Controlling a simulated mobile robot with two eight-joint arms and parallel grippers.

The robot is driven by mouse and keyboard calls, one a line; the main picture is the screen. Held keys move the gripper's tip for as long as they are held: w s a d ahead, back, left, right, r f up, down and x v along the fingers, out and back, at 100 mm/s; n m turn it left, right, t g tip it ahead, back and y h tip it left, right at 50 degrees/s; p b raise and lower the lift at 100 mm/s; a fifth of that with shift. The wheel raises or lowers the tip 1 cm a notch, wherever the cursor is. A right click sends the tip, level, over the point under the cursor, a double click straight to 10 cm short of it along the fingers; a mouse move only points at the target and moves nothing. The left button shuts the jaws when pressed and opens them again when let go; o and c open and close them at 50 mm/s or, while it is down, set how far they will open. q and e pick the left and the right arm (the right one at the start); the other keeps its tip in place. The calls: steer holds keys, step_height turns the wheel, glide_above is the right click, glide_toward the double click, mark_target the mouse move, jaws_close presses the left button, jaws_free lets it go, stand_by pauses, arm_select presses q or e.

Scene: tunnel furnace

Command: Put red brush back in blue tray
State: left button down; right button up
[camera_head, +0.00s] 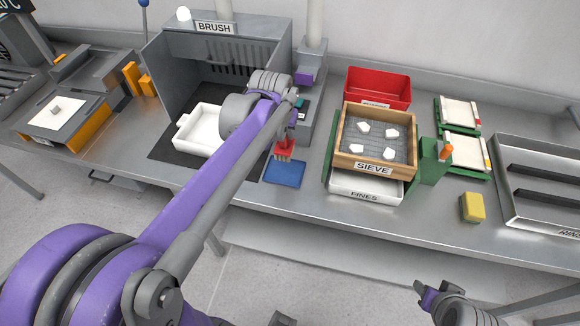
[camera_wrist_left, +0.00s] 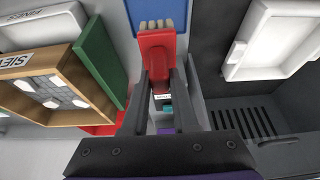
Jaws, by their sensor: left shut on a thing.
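The red brush (camera_head: 284,148) is held in my left gripper (camera_head: 291,131), bristles toward the front edge of the bench. In the left wrist view the brush (camera_wrist_left: 155,50) sits between the two dark fingers of the gripper (camera_wrist_left: 159,80), its pale bristles pointing to the top of the picture. The flat blue tray (camera_head: 284,174) lies on the bench just in front of the brush. It also shows in the left wrist view (camera_wrist_left: 182,14), beyond the bristles. The gap between brush and tray is hard to judge. My right gripper (camera_head: 428,296) is low at the right, away from the bench.
The wooden sieve box (camera_head: 346,137) with white pieces stands right of the tray, over a white fines tray (camera_head: 340,186). A white tray (camera_head: 177,150) sits left, at the grey brush booth (camera_head: 160,58). A yellow block (camera_head: 472,207) lies farther right.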

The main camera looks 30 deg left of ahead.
mark_target(284, 145)
arm_select(q)
step_height(284, 145, down, 5)
steer(key=shift+a+f, duration=0.1)
steer(key=shift+f+b, duration=0.3)
steer(key=shift+f, duration=1.6)
steer(key=shift+f, duration=0.15)
steer(key=c, duration=0.7)
jaws_free()
